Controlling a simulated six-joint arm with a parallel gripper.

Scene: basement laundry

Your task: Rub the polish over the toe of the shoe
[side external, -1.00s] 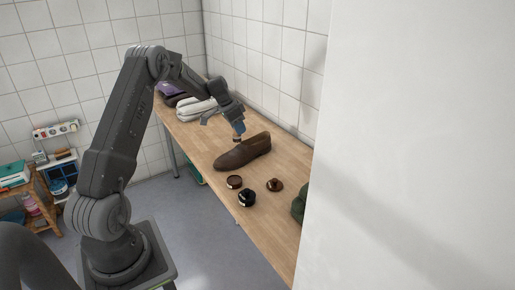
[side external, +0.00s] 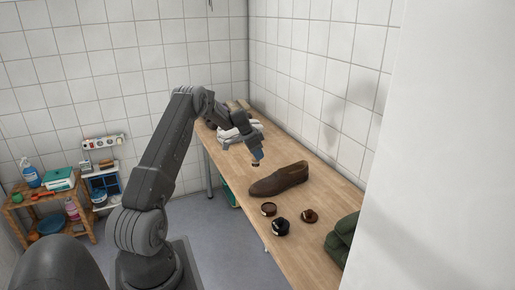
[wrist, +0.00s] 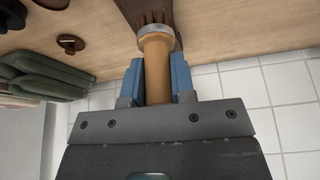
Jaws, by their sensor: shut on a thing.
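The brown shoe (side external: 280,181) lies on the wooden bench, toe toward the front left and opening toward the back right. My gripper (side external: 257,156) is above the bench, just behind and left of the shoe. In the wrist view its blue fingers (wrist: 156,80) are shut on the tan handle of a brush (wrist: 156,68) with a pale metal collar. In the side view the brush's dark end (side external: 255,164) appears clear of the shoe. A round brown tin (side external: 268,209) stands in front of the shoe; its contents are unclear.
A black jar (side external: 281,227) and a brown knobbed piece (side external: 309,216) stand near the tin. Folded green cloths (side external: 343,240) lie at the front right. Pale folded items (side external: 240,131) lie behind my gripper. The tiled wall (side external: 320,95) runs along the bench's far side.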

